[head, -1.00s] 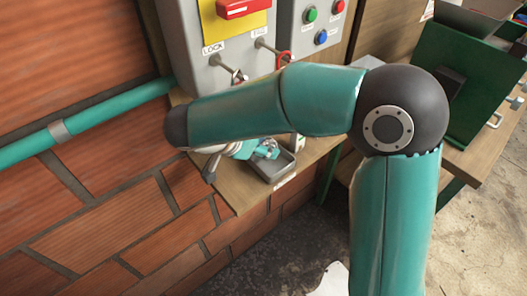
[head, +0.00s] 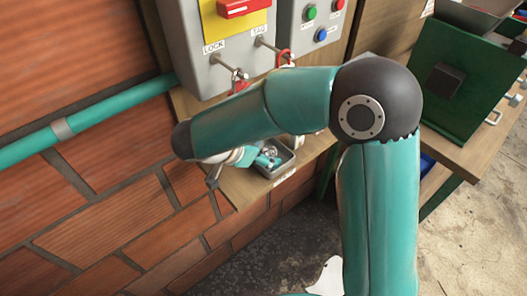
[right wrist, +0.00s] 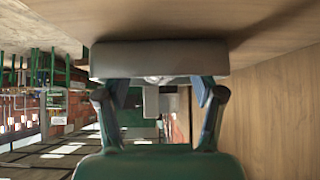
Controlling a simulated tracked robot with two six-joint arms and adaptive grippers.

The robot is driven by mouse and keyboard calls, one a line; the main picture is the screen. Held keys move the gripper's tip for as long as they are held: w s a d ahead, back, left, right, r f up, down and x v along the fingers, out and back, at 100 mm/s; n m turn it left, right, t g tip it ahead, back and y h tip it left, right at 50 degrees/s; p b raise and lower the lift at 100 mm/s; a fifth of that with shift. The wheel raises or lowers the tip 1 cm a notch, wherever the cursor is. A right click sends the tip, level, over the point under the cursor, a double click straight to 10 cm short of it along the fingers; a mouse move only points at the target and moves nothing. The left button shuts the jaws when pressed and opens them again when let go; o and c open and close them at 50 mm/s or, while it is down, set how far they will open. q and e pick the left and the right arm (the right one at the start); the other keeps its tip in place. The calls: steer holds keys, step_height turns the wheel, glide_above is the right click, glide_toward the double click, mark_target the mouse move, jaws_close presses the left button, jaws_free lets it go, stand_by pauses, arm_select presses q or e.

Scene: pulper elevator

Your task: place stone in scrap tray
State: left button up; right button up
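The scrap tray (head: 286,167) is a small grey open box on the wooden shelf below the grey control boxes. In the right wrist view it is a grey block (right wrist: 160,50) just beyond the fingertips. My right gripper (head: 264,158) is at the tray, its teal fingertips over or inside it. In the right wrist view the fingers (right wrist: 159,88) stand wide apart. A small pale lump, likely the stone (right wrist: 157,80), shows between them at the tray's edge, touching neither finger. My forearm hides part of the shelf. My left gripper is out of view.
The grey lock box (head: 215,65) with its pegs and red tags hangs just above the tray. A brick wall (head: 110,215) and a teal pipe (head: 100,120) are on the left. A green machine (head: 460,85) stands on a wooden bench at the right.

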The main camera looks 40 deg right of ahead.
steer(key=w+b+v, duration=0.1)
steer(key=b+v, duration=0.1)
steer(key=v, duration=1)
steer(key=shift+s, duration=0.5)
steer(key=shift+s+d, duration=0.1)
